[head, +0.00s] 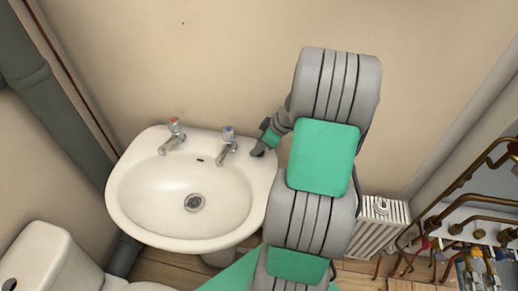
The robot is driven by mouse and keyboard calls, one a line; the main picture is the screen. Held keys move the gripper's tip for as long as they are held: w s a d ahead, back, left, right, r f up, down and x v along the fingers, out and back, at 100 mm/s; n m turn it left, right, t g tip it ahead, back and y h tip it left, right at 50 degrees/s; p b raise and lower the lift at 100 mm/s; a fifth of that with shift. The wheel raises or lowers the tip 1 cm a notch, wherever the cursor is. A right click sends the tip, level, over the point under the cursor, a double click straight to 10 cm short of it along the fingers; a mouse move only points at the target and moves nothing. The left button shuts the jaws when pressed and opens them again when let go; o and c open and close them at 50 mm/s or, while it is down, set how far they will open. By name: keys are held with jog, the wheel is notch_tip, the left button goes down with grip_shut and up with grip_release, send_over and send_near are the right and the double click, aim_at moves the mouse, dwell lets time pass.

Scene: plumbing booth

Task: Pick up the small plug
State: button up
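I cannot make out the small plug in the head view; it may be hidden at or behind my gripper or be too small to tell. My gripper (258,152) is at the back right rim of the white sink (125,190), just right of the blue-topped tap. Its dark fingertips point down and left at the rim. It is too small and too covered by my arm to tell whether it is open or shut, or holds anything. The drain (195,203) in the basin shows as a round metal fitting.
A red-topped tap (172,138) and a blue-topped tap (228,142) stand on the sink's back rim. A white toilet (45,260) is at lower left. A radiator (378,225) and copper pipes (470,195) are at right. The basin looks empty.

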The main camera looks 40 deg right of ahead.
grip_shut()
jog(key=shift+r, duration=0.1)
dwell(0.5)
